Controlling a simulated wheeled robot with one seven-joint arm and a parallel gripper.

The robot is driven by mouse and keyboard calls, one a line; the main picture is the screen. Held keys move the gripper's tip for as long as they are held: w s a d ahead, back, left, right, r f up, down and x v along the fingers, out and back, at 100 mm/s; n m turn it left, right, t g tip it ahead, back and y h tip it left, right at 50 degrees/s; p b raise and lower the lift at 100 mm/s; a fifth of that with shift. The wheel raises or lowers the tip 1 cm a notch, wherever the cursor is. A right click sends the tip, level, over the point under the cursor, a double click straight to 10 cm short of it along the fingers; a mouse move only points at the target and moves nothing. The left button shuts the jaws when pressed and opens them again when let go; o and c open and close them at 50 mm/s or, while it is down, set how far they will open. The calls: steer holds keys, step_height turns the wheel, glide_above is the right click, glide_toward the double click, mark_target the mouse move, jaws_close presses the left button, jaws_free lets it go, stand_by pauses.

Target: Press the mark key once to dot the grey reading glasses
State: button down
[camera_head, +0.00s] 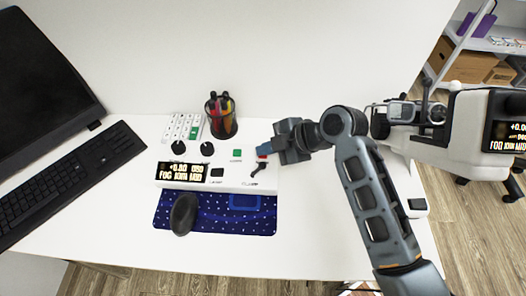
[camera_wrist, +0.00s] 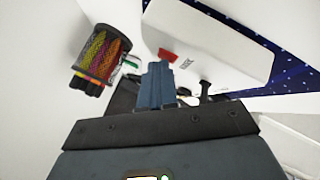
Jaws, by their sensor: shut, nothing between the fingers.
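The white control panel (camera_head: 215,184) lies on the desk with a lit display, black knobs, a green key (camera_head: 237,153), a red key (camera_head: 262,157) and a black lever (camera_head: 258,169). The small labels are too blurred to read, so I cannot tell which key is the mark key. My gripper (camera_head: 266,148) is shut and empty, its blue fingertips close to the red key. In the wrist view, the fingertips (camera_wrist: 158,66) are just short of the red key (camera_wrist: 168,55); contact cannot be told. A grey lens-like piece (camera_head: 402,112), possibly the glasses, sits at the white instrument.
A mesh cup of pens (camera_head: 221,117) stands behind the panel. A blue dotted mat (camera_head: 216,222) with a black mouse (camera_head: 184,213) lies in front. The white instrument (camera_head: 452,122) stands right, beyond my arm. A keyboard (camera_head: 62,178) and monitor (camera_head: 38,85) are left.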

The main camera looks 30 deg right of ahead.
mark_target(267, 156)
steer(key=shift+r+p, duration=0.8)
steer(key=shift+r, duration=0.2)
step_height(267, 156, up, 5)
steer(key=p, duration=0.4)
stand_by(0.7)
